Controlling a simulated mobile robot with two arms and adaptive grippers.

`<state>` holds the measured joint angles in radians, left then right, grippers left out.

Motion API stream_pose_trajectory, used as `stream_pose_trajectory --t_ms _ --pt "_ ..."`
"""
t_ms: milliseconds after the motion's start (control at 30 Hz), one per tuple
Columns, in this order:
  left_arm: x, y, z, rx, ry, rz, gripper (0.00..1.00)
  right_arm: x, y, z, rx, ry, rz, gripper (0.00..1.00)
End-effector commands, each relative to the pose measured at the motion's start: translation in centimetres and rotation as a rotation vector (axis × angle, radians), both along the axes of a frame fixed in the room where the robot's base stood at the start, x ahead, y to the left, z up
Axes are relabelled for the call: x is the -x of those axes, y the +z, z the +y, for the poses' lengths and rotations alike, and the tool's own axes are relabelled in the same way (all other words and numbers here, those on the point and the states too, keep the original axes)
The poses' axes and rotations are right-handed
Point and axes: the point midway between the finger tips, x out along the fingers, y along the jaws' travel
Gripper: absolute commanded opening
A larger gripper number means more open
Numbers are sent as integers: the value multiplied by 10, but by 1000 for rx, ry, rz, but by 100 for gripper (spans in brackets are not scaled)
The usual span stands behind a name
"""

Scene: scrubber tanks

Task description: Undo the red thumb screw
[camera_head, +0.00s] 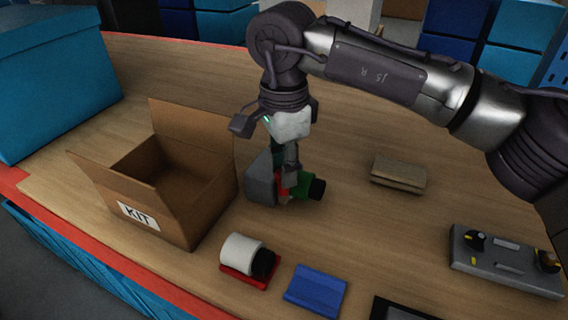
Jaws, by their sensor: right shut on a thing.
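My right gripper (287,182) reaches down from above onto a grey unit (262,182) with a green and black cylindrical end (312,190). A small patch of red, the red thumb screw (283,183), shows at the fingertips, and the gripper is shut on it. The fingers and wrist hide most of the screw, so its turn and seating cannot be seen. My left gripper is not in view.
An open cardboard box (190,205) marked KIT stands left of the unit. In front lie a white and black cylinder (241,250) on a red tray and a blue mat (316,290). A tan block (398,174) and a grey control panel (505,268) are at the right.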

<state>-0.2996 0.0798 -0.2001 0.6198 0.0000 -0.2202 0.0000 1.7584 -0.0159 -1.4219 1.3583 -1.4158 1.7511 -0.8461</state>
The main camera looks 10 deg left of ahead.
Motion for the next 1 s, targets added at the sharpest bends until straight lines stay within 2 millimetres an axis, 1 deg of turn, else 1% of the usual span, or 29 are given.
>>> stream_pose_trajectory --t_ms 1000 --pt "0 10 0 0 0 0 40 -1 2 1 -2 963 -2 0"
